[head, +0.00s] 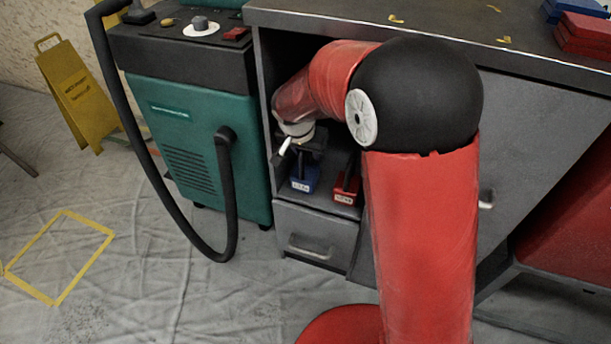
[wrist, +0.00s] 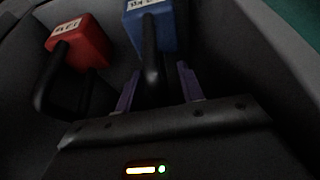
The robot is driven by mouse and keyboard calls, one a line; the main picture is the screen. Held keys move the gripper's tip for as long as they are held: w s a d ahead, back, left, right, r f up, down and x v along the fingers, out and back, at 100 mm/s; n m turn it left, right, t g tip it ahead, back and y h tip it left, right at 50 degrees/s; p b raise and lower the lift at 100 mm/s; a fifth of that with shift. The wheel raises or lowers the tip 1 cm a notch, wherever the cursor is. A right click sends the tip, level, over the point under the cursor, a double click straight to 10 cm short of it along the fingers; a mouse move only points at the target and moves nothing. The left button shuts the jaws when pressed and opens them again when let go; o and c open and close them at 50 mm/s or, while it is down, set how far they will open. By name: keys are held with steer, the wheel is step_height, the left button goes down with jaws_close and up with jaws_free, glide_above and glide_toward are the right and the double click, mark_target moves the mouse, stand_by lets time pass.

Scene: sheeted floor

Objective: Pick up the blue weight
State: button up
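The blue weight (head: 304,180) sits in the open compartment of the grey bench, a pale label on its front. In the wrist view the blue weight (wrist: 172,30) is at the top centre, and its black handle reaches down toward my gripper (wrist: 158,88). My gripper's two purple fingers are apart, one on each side of the handle, with gaps visible. In the head view my gripper is mostly hidden inside the compartment, above the blue weight.
A red weight (head: 346,188) with a black handle stands right of the blue one; it also shows in the wrist view (wrist: 80,42). The compartment walls are close around. A drawer (head: 315,236) lies below. A green machine (head: 200,150) with a black hose stands at left.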

jaws_close()
stand_by(1.2)
steer(key=shift+w+r, duration=0.1)
steer(key=shift+r, duration=0.05)
